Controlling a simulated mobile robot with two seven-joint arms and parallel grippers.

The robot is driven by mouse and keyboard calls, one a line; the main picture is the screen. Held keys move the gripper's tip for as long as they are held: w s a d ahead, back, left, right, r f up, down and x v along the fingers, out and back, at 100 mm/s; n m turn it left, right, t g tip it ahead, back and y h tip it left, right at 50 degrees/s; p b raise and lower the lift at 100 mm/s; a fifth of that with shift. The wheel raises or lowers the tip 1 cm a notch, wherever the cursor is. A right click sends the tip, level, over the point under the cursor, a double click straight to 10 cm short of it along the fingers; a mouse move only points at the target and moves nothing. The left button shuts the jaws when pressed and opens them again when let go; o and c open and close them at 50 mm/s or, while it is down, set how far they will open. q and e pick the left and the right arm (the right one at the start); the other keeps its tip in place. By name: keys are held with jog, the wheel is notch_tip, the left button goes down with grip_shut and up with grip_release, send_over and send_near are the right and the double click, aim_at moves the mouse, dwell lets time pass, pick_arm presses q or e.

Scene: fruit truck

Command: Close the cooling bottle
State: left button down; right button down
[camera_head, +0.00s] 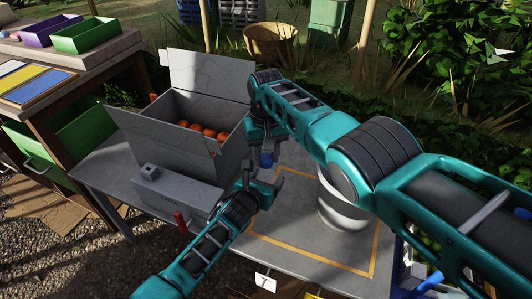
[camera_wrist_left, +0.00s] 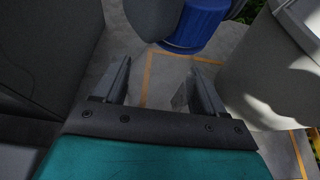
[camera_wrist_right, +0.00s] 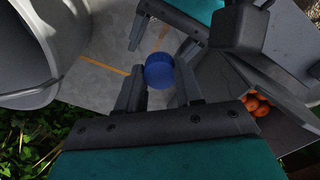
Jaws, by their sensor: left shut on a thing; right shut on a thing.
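The cooling bottle, small with a blue ribbed part (camera_head: 266,160), is held above the table between my two grippers. The blue part also shows in the left wrist view (camera_wrist_left: 200,20) and, round, in the right wrist view (camera_wrist_right: 159,70). My right gripper (camera_wrist_right: 160,88) comes from above and is shut on the blue part. My left gripper (camera_head: 264,174) is below it, its fingers apart, shut on the bottle at the tips; this contact is hard to see. Tabletop shows between the left fingers in the left wrist view (camera_wrist_left: 160,72). Most of the bottle's body is hidden.
A grey box (camera_head: 205,103) with oranges stands behind left, with a smaller grey box (camera_head: 180,190) before it. A large pale round container (camera_head: 343,212) stands right of my grippers on the table. The orange-outlined area (camera_head: 300,248) in front is clear.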

jog(key=m, duration=0.3)
jog(key=shift+m, duration=0.3)
jog(key=c, duration=0.7)
grip_release()
jog(key=shift+o, duration=0.2)
jog(key=shift+r, duration=0.1)
notch_tip(320, 180, up, 12)
pick_arm(q)
grip_release()
